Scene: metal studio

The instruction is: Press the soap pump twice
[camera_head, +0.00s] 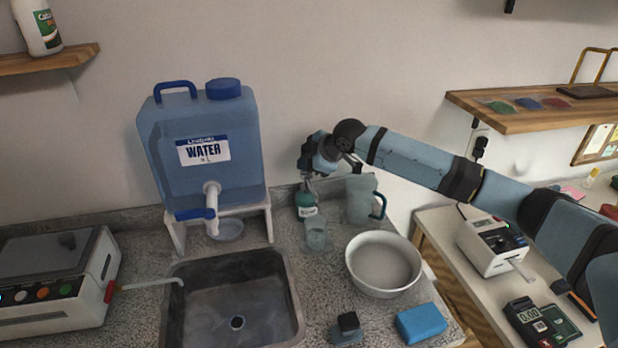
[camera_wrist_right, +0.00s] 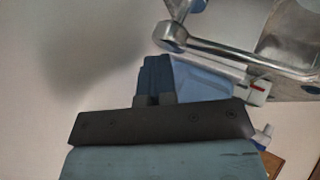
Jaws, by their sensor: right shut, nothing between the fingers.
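The soap bottle (camera_head: 306,206) is a small green bottle with a pale label. It stands upright on the speckled counter, behind a clear cup and against the wall, in the head view. My right gripper (camera_head: 308,176) is over the bottle's top, pointing down, with its fingers shut and empty. The gripper covers the pump head, so I cannot tell whether it touches or presses it. The bottle cannot be made out in the right wrist view, which shows mostly blue, dark and silver parts close up. My left gripper is not in view.
A clear cup (camera_head: 317,236) stands in front of the bottle, and a grey-green pitcher (camera_head: 360,201) is close on its right. A white bowl (camera_head: 383,263), a blue sponge (camera_head: 421,323), a sink (camera_head: 236,283) and a blue water container (camera_head: 203,120) are around it.

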